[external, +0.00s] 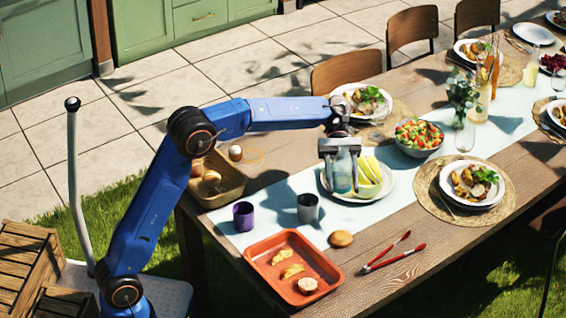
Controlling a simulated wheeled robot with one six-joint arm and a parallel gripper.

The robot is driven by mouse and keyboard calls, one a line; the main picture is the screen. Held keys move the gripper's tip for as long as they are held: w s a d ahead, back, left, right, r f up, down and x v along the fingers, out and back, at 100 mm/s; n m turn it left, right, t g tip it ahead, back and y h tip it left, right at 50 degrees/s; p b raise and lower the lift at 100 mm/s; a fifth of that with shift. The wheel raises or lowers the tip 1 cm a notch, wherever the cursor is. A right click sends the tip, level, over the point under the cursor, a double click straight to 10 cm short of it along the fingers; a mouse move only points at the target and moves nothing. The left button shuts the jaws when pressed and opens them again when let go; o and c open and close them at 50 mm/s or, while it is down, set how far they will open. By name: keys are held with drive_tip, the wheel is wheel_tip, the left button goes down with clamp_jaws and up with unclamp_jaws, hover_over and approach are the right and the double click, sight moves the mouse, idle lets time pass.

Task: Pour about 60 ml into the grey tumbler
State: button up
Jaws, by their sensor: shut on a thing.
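The grey tumbler (307,209) stands upright on the pale table runner, to the right of a purple cup (243,217). Its inside is too small to read for any liquid. My gripper (342,150) is shut on a clear teal-tinted vessel (343,178), above and to the right of the tumbler. The vessel looks upright, in front of a white plate (330,187) with yellow-green wedges. I cannot tell whether it is lifted clear of the plate. The jaws hide its upper part, and its liquid level is unclear.
An orange tray (262,263) with food pieces lies at the front, with a bun (341,239) and red-handled tongs (388,258) to its right. A tan bin (228,192) stands left. A salad bowl (418,150) and set plates fill the right side.

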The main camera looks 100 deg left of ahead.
sight(342, 192)
drive_tip(key=shift+f, duration=2.25)
drive_tip(key=shift+f, duration=0.1)
